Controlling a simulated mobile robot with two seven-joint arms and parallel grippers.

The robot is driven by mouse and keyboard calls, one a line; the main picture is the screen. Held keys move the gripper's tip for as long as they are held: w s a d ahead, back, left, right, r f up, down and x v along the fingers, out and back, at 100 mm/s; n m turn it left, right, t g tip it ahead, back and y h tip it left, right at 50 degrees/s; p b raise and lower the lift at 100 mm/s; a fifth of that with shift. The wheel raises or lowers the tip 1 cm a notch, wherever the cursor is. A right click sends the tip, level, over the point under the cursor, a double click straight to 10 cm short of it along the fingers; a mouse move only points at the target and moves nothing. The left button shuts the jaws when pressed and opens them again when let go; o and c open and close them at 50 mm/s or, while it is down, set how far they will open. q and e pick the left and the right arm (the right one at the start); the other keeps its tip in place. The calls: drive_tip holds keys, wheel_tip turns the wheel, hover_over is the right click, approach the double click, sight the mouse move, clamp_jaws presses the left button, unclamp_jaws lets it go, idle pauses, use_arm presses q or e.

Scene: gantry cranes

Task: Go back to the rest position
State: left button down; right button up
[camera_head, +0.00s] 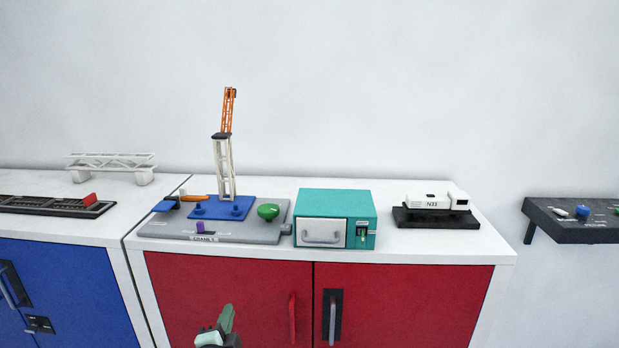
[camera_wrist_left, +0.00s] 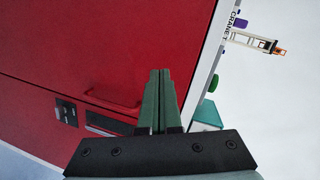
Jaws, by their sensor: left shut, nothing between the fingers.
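My left gripper (camera_head: 228,318) shows at the bottom of the head view, in front of the red cabinet doors. In the left wrist view its two green fingers (camera_wrist_left: 159,75) lie together, shut and empty. They are in front of the red door (camera_wrist_left: 90,45) and look apart from it, though the gap is hard to judge. My right gripper is not in either view.
A crane model (camera_head: 225,165) stands on a grey board (camera_head: 260,232) on the white cabinet top. Beside it are a teal box (camera_head: 337,202) and a white block marked N33 (camera_head: 430,201). Red and grey door handles (camera_head: 292,318) stick out near my gripper. A dark shelf (camera_head: 590,230) is at right.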

use_arm(q)
drive_tip(key=s+f+n+g+h, duration=0.2)
drive_tip(key=s+f+n, duration=0.4)
drive_tip(key=s+f, duration=0.6)
drive_tip(key=s+d+f+n+g+h, duration=0.1)
drive_tip(key=s+f+n+g, duration=0.3)
drive_tip(key=s+f, duration=0.8)
drive_tip(key=s+n+h, duration=0.1)
drive_tip(key=s, duration=0.3)
drive_tip(key=shift+d+f+n, duration=0.3)
drive_tip(key=shift+f+n, duration=0.05)
drive_tip(key=shift+n, duration=0.05)
drive_tip(key=shift+s, duration=0.1)
